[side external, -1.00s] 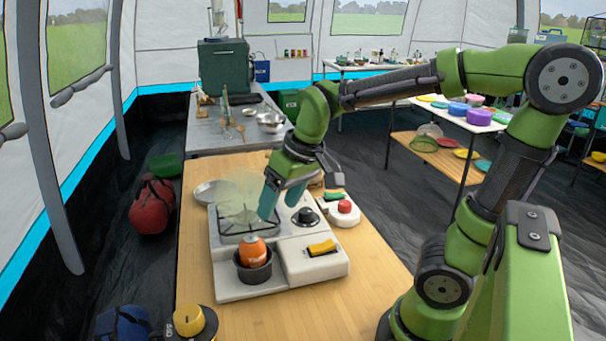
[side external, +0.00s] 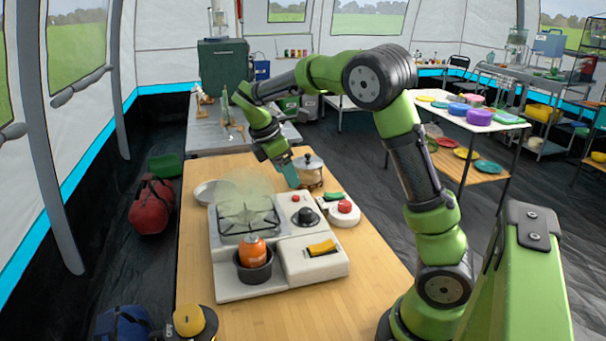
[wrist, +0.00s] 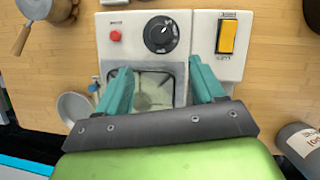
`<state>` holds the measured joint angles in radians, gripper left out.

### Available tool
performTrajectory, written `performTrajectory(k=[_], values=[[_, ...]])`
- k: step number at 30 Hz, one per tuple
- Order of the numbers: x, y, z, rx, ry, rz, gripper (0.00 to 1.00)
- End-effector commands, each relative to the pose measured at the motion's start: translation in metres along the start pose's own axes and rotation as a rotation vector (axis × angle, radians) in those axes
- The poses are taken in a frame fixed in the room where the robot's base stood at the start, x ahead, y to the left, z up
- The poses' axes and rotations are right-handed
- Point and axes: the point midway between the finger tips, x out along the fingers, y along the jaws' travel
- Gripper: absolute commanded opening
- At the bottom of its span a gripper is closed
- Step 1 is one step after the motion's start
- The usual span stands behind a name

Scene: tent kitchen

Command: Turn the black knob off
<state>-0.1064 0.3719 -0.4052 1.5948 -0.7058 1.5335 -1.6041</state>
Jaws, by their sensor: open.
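The black knob (side external: 305,216) sits on the right part of the white camping stove (side external: 225,278), next to a small red button. In the wrist view the round knob (wrist: 161,34) shows a pale pointer mark and faint markings around its rim. My gripper (side external: 292,184) is above and behind the knob, apart from it. In the wrist view my gripper (wrist: 159,66) has two teal fingers spread with nothing between them. The knob lies just beyond the fingertips in that picture. A pale haze (side external: 240,188) hangs over the burner grate (side external: 248,218).
A yellow switch (side external: 321,248) is on the stove's front right. An orange canister (side external: 252,249) stands in a dark holder at the stove's front left. A white unit with a red top (side external: 344,207) and a lidded pot (side external: 310,170) are close by. The right side of the wooden table is clear.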

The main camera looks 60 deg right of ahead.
Motion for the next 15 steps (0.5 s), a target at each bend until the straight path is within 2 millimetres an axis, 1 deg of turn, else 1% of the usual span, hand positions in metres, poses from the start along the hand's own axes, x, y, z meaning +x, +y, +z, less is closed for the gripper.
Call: performTrajectory(k=[1, 6, 12, 15], values=[[0.012, -0.001, 0.0, 0.0, -0.003, -0.005, 0.68], [0.05, -0.001, 0.001, 0.002, -0.003, -0.006, 0.68], [0.093, -0.001, 0.001, 0.003, -0.002, -0.005, 0.68], [0.111, -0.001, 0.0, 0.002, -0.001, -0.004, 0.68]])
